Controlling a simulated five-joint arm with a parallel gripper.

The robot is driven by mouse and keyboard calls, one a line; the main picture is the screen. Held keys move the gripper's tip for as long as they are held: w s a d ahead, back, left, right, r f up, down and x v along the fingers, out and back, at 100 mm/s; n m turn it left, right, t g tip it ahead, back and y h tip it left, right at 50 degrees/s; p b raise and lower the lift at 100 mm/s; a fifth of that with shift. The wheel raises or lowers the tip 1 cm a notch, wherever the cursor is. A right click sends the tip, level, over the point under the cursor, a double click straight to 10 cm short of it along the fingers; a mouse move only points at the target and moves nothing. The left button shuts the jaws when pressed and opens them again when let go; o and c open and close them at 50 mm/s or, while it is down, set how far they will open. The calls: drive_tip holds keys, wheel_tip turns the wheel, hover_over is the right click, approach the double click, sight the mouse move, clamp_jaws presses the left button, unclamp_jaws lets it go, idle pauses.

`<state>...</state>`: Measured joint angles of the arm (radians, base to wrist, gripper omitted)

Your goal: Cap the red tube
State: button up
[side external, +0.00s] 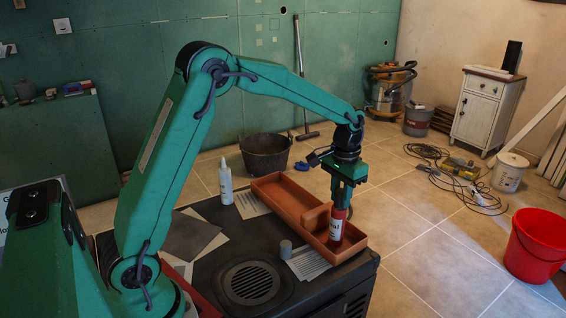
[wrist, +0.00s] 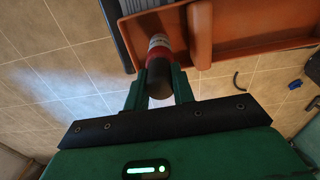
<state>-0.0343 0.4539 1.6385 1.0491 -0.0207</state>
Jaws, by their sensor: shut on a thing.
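The red tube (side external: 336,228) has a white label and stands about upright at the near end of the terracotta tray. My gripper (side external: 341,199) points down from above and is shut on the tube's upper end. In the wrist view the tube (wrist: 158,55) lies between my gripper's fingers (wrist: 160,84). Its near end looks dark, and I cannot tell whether that is a cap or the bare end. Whether the tube touches the tray floor is unclear.
The terracotta tray (side external: 275,195) has a rounded divider (side external: 316,217) close beside the tube. A white bottle (side external: 226,181) stands left of the tray. A round grille (side external: 250,283) and papers (side external: 306,264) lie in front. The bench edge is close to the right.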

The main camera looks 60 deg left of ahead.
drive_tip(key=o, duration=1.5)
drive_tip(key=shift+r, duration=0.15)
drive_tip(key=shift+r, duration=3.3)
drive_tip(key=shift+c, duration=0.2)
clamp_jaws()
